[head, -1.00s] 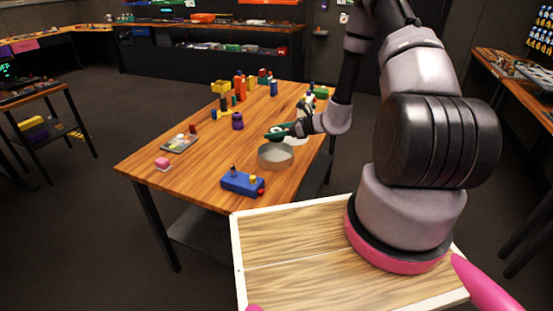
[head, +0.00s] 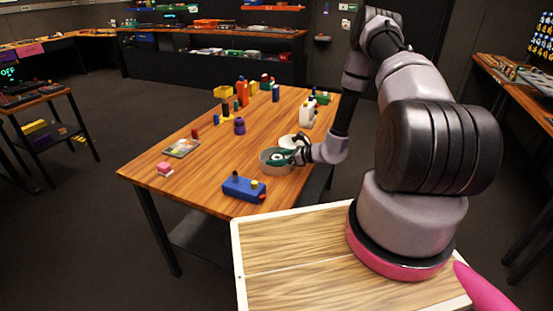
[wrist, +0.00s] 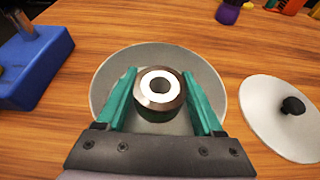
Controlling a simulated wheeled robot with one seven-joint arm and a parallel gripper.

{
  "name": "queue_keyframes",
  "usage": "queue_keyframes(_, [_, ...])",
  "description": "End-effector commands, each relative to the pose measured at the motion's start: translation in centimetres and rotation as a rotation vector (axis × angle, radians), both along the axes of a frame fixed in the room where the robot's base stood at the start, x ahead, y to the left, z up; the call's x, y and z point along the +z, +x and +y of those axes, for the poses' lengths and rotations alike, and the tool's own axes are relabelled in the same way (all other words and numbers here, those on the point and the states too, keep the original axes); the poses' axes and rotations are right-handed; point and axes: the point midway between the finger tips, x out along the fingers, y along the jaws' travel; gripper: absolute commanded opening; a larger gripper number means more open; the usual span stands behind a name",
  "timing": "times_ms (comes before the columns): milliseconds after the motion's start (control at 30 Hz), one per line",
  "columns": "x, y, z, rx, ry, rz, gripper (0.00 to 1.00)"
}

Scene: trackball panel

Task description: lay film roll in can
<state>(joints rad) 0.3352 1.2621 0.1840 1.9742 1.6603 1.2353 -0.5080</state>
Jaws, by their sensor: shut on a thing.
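The film roll (wrist: 159,90) is a short dark cylinder with a white top ring and a hole in its middle. My gripper (wrist: 165,90) has its teal fingers on either side of the roll and is shut on it. The round grey can (wrist: 104,80) lies around and below the roll in the wrist view; how far the roll is from its floor is hard to tell. In the head view the can (head: 268,166) stands near the table's right side, with my gripper (head: 279,157) at its opening. The can's lid (wrist: 262,117), with a black knob, lies to the right of the can.
A blue box with knobs (head: 243,188) stands in front of the can on the wooden table (head: 205,185). A purple object (head: 239,126), a grey tray (head: 182,148) and a pink block (head: 164,169) stand farther left. A white bottle (head: 306,114) stands behind.

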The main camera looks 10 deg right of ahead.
Motion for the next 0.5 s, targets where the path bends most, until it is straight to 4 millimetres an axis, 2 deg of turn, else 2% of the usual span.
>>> queue_keyframes(33, [-0.20, -0.01, 0.02, 0.000, 0.000, 0.000, 0.13])
queue_keyframes(67, [-0.14, -0.01, 0.00, 0.000, 0.000, 0.000, 0.80])
queue_keyframes(400, [0.05, -0.02, -0.03, 0.000, -0.001, 0.001, 0.81])
queue_keyframes(500, [0.38, -0.40, -0.73, -0.002, -0.002, 0.001, 0.81])
